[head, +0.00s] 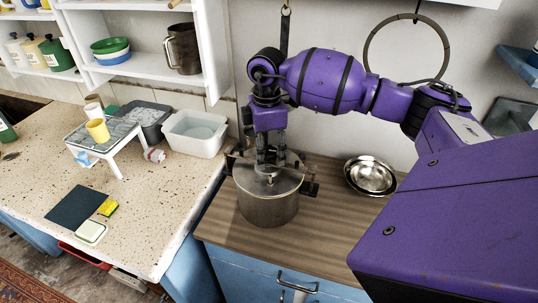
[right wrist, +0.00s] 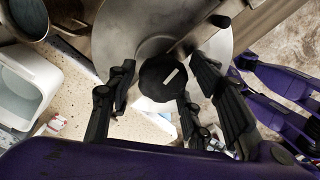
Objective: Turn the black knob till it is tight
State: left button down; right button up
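A steel pot (head: 268,208) with a flat metal lid (head: 262,184) stands on the brown wooden counter. In the right wrist view the black knob (right wrist: 163,79), with a pale bar mark on top, sits on the lid (right wrist: 112,38). My right gripper (head: 270,166) points down over the middle of the lid. In the right wrist view its dark fingers (right wrist: 163,82) stand on either side of the knob, with small gaps showing, so it looks open. In the head view the fingers hide the knob.
A steel bowl (head: 370,176) stands right of the pot on the wooden counter (head: 232,232). A white basin (head: 195,134) and a small white stand (head: 118,150) with a yellow cup (head: 97,131) are on the speckled counter to the left. The wall is close behind.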

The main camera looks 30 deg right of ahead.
jog(key=shift+o, duration=0.3)
jog(key=shift+d+r, duration=0.1)
jog(key=n, duration=0.7)
jog(key=shift+b, duration=0.3)
jog(key=n, duration=0.6)
jog(key=shift+n+b, duration=0.4)
jog(key=shift+n, duration=1.1)
pick_arm(q)
jog(key=shift+g, duration=0.4)
jog(key=s+f, duration=0.2)
jog(key=f, duration=0.1)
jog(key=shift+s+f, duration=0.15)
jog(key=shift+s, duration=0.15)
pick_arm(e)
jog(key=shift+c, duration=0.4)
